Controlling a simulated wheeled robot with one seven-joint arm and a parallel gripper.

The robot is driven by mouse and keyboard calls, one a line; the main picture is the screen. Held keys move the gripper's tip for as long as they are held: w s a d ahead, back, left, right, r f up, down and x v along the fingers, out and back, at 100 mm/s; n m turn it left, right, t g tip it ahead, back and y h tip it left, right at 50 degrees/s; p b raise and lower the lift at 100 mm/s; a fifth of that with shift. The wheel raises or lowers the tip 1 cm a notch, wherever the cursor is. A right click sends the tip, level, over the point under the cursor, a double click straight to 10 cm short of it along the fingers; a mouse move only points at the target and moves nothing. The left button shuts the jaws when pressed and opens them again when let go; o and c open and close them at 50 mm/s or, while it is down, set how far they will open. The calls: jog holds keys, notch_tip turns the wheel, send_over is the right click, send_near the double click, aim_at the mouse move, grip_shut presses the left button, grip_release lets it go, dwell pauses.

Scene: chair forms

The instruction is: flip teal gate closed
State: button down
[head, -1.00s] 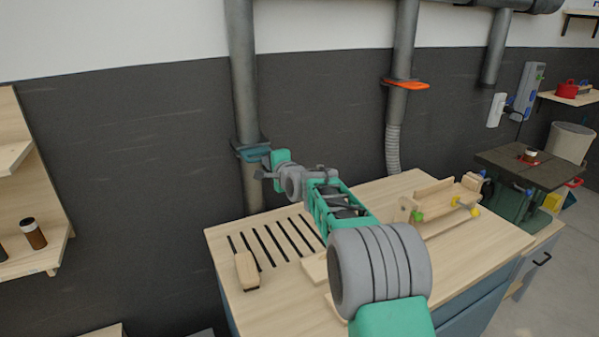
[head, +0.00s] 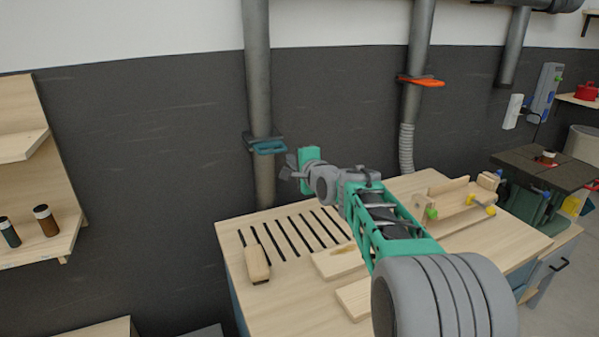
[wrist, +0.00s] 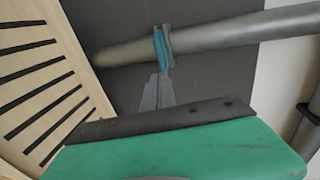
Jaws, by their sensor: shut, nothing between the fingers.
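The teal gate (head: 268,148) is a flat plate in a dark collar around the left vertical grey pipe (head: 257,80). Its teal edge shows at the front of the pipe and sticks out a little to the right. My gripper (head: 287,167) is shut and empty, just right of and slightly below the gate. In the wrist view the gate (wrist: 158,48) lies right beyond my shut fingertips (wrist: 163,74). Whether the tips touch it I cannot tell. In the head view a narrow gap shows between them. The gate's far side is hidden by the pipe.
An orange gate (head: 422,82) juts right from the middle pipe (head: 417,50). Below my arm is a wooden bench (head: 300,290) with a slotted area, a wooden block (head: 257,264) and a wooden jig (head: 450,203). Shelves with jars stand at the left.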

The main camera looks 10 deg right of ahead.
jog(key=v, duration=0.4)
jog(key=shift+s+a+r+b, duration=0.1)
jog(key=shift+s+a+b, duration=0.1)
jog(key=shift+s+b, duration=0.2)
jog(key=s+a+f+n+g, duration=0.1)
jog(key=s+f+n+g, duration=0.3)
jog(key=s+f, duration=0.3)
jog(key=s+a+f+n+g+h, duration=0.1)
jog(key=s+f+n+g, duration=0.3)
jog(key=s, duration=1.2)
jog(key=s+a+f+n+g+h+p, duration=0.1)
jog(key=s+f+n+g, duration=0.3)
jog(key=s+f+n, duration=0.4)
jog(key=shift+s+a+f, duration=0.15)
jog(key=shift+s+f, duration=0.15)
jog(key=shift+s, duration=0.3)
jog(key=shift+s+a+f, duration=0.1)
jog(key=shift+s+f, duration=0.15)
jog(key=shift+s, duration=0.35)
jog(key=shift+s+a+f, duration=0.15)
jog(key=shift+s+f, duration=0.15)
jog(key=shift+s, duration=0.3)
jog(key=shift+s+f, duration=0.1)
jog(key=shift+s, duration=0.1)
